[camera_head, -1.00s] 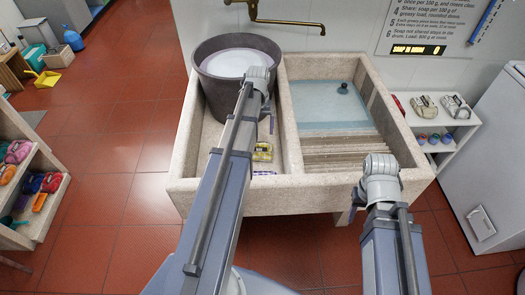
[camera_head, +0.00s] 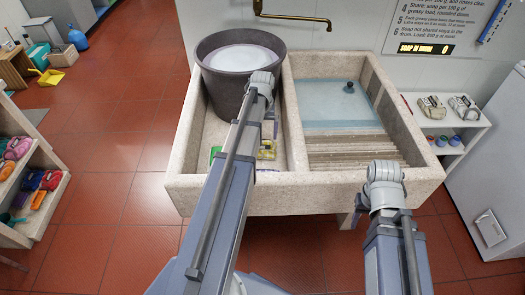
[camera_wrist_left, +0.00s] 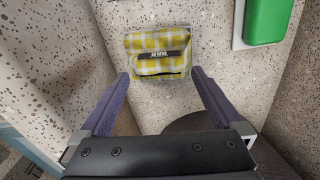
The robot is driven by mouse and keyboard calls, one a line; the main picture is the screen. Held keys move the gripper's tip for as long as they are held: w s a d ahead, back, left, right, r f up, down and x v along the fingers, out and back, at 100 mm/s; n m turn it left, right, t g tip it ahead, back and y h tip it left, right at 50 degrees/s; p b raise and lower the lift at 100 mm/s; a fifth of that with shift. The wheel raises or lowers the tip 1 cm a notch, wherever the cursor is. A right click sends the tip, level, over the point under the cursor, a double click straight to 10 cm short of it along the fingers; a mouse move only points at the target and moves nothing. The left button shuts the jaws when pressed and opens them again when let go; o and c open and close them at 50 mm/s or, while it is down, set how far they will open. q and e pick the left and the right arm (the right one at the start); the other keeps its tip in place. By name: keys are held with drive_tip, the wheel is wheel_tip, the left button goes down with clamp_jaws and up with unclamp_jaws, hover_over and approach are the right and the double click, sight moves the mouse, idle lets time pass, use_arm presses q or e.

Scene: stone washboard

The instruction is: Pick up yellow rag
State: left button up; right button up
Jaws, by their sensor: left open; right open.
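The yellow and white checked rag (camera_wrist_left: 158,42), folded with a dark label band, lies on the speckled stone floor of the basin's left compartment. It shows partly in the head view (camera_head: 267,151), beside my left forearm. My left gripper (camera_wrist_left: 160,74) is open and empty, its two fingers spread just short of the rag's near corners in the wrist view. In the head view my left gripper (camera_head: 271,122) is mostly hidden by its arm. My right gripper (camera_head: 359,203) is mostly hidden under its wrist, in front of the basin's right compartment.
A green block (camera_wrist_left: 267,22) on a white base lies right of the rag in the wrist view. A grey bucket (camera_head: 220,83) stands behind in the same compartment. Stone walls (camera_head: 187,120) enclose it. The ribbed washboard (camera_head: 350,148) fills the right compartment.

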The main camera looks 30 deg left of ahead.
sight(263, 141)
use_arm(q)
wheel_tip(263, 141, down, 4)
drive_tip(key=b, duration=0.3)
drive_tip(key=shift+r, duration=0.1)
drive_tip(key=shift+s, duration=0.1)
drive_tip(key=shift+c, duration=0.2)
drive_tip(key=c, duration=1.1)
drive_tip(key=shift+r, duration=0.15)
wheel_tip(263, 141, up, 10)
drive_tip(key=p, duration=1)
